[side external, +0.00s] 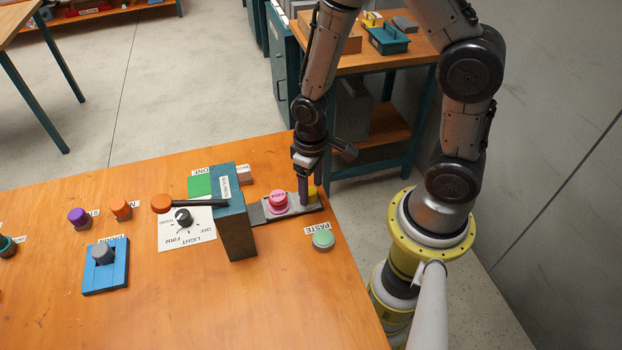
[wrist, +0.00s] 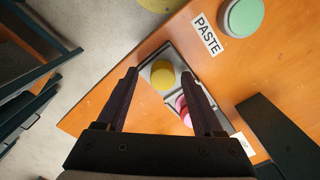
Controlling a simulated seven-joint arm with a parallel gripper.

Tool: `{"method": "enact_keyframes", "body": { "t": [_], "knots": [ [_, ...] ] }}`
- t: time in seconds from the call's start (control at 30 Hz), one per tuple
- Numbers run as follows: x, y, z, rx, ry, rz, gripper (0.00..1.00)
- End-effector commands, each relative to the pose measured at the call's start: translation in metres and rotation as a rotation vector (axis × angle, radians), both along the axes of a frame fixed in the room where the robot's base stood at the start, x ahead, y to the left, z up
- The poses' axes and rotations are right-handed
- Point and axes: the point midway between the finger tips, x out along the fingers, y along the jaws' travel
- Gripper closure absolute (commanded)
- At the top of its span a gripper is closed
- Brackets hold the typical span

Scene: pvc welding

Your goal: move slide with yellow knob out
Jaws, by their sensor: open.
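The yellow knob (side external: 313,189) stands near the outer right end of a flat grey slide (side external: 258,213), beside a pink button (side external: 278,198). The slide's other end meets an upright dark teal block (side external: 235,222). My gripper (side external: 302,188) points down at the yellow knob and partly hides it in the side view. In the wrist view my gripper (wrist: 161,73) is open, and the yellow knob (wrist: 162,79) shows between its two fingers. The pink button (wrist: 184,110) is partly hidden by one finger. I cannot tell whether a finger touches the knob.
A green PASTE button (side external: 323,239) sits near the table's right edge. A dial (side external: 183,217) on a white plate, an orange-knobbed lever (side external: 162,203) and a blue fixture (side external: 104,265) lie left of the block. The front of the wooden table (side external: 180,310) is clear.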

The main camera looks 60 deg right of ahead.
Motion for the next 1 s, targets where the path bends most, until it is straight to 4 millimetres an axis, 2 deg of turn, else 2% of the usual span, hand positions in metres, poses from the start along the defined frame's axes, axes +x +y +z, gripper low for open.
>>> {"method": "enact_keyframes", "body": {
  "t": [0.17,0.63,0.8,1.0],
  "knots": [
    [0.002,0.0,0.016,0.0,-0.006,0.0,0.31],
    [0.001,0.0,0.112,0.0,-0.008,0.0,0.31],
    [0.001,0.0,0.131,0.0,-0.004,0.0,0.31],
    [0.0,0.0,0.138,0.0,-0.001,0.0,0.31]
  ]
}}
